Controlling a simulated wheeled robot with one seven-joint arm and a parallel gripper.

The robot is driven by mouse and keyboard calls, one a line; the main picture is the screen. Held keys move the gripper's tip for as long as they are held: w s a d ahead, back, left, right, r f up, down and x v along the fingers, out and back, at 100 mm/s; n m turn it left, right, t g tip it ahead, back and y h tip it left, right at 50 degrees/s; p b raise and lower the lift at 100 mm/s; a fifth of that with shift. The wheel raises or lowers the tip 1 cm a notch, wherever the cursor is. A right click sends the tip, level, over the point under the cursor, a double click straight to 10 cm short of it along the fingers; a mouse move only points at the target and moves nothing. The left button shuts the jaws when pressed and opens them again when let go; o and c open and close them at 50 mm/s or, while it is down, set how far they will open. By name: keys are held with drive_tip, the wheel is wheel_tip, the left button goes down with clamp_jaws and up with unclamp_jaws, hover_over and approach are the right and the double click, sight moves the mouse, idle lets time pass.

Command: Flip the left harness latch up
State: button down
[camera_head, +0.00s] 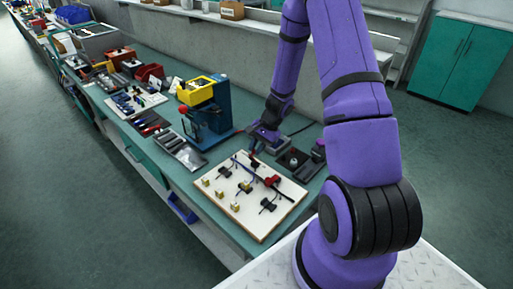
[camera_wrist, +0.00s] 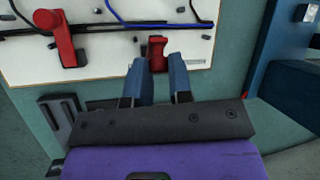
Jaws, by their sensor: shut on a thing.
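The white harness board (camera_head: 228,203) lies on the green bench, with dark cables and clips on it. The left red latch (camera_wrist: 157,47) is at the board's edge, between the fingertips of my gripper (camera_wrist: 158,66). My gripper is shut on this latch. In the head view my gripper (camera_head: 254,151) reaches down to the board's far edge and mostly hides the latch. The other red latch (camera_head: 272,181) sits further right on the board. In the wrist view this other latch (camera_wrist: 59,40) is at the upper left, across the cable. The held latch's exact tilt is hard to tell.
A blue press-like stand (camera_head: 214,108) with a yellow bin (camera_head: 197,90) stands left of the board. A dark fixture (camera_head: 293,160) lies beyond the board's right side. Small yellow blocks (camera_head: 220,194) sit on the board. Trays and tools fill the bench further left.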

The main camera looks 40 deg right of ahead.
drive_tip(key=shift+w+d+y, duration=0.15)
drive_tip(key=shift+d+y, duration=0.5)
drive_tip(key=shift+y, duration=0.55)
drive_tip(key=c, duration=1)
unclamp_jaws()
drive_tip(key=v, duration=1)
drive_tip(key=shift+w+d+r, duration=0.1)
drive_tip(key=shift+d+r, duration=0.15)
drive_tip(key=shift+r, duration=0.1)
